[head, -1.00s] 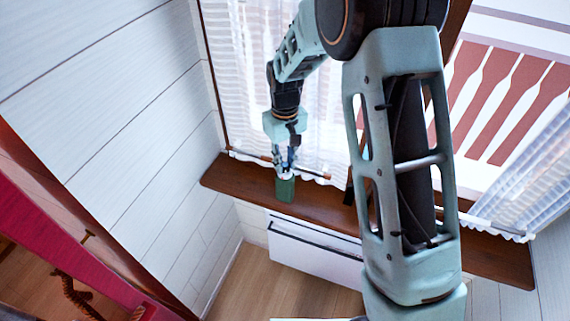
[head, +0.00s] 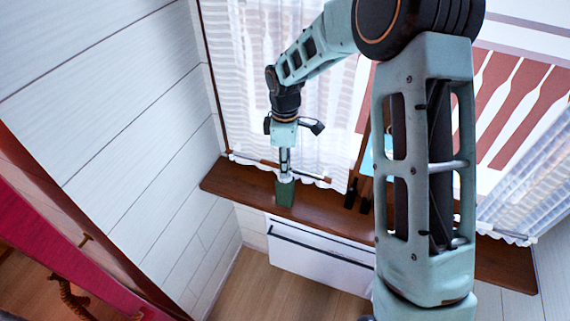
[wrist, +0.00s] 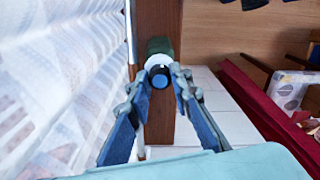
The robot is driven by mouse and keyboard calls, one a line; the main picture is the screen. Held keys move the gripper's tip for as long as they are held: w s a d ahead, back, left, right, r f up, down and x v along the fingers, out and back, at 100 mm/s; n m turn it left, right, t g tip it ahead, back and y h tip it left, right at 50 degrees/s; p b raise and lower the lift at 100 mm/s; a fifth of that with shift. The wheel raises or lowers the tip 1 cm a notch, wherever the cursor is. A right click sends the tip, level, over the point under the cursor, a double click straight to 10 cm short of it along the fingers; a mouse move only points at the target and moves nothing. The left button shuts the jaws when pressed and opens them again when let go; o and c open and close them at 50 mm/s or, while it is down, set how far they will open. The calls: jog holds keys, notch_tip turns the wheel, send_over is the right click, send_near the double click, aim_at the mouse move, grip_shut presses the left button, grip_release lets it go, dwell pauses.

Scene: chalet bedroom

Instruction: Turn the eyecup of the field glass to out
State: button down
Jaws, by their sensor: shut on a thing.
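The field glass (head: 286,194) has a dark green body and stands on the brown wooden windowsill. Its white ring and dark eyecup with a blue centre (wrist: 159,78) show in the wrist view, with a little of the green body behind. My gripper (wrist: 161,75) has its two blue-padded fingers on either side of the eyecup and is shut on it. In the head view my gripper (head: 286,176) points down at the top of the field glass. I cannot read any mark for the eyecup's position.
The windowsill (head: 330,212) runs along the wall, with white curtains (head: 270,90) close behind the field glass. Dark upright objects (head: 351,193) stand on the sill to the right. A white panel (head: 315,258) is below it. The sill left of the field glass is clear.

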jog(key=shift+n, duration=1)
jog(key=c, duration=1.7)
grip_release()
jog(key=shift+c, duration=0.2)
notch_tip(320, 180, up, 12)
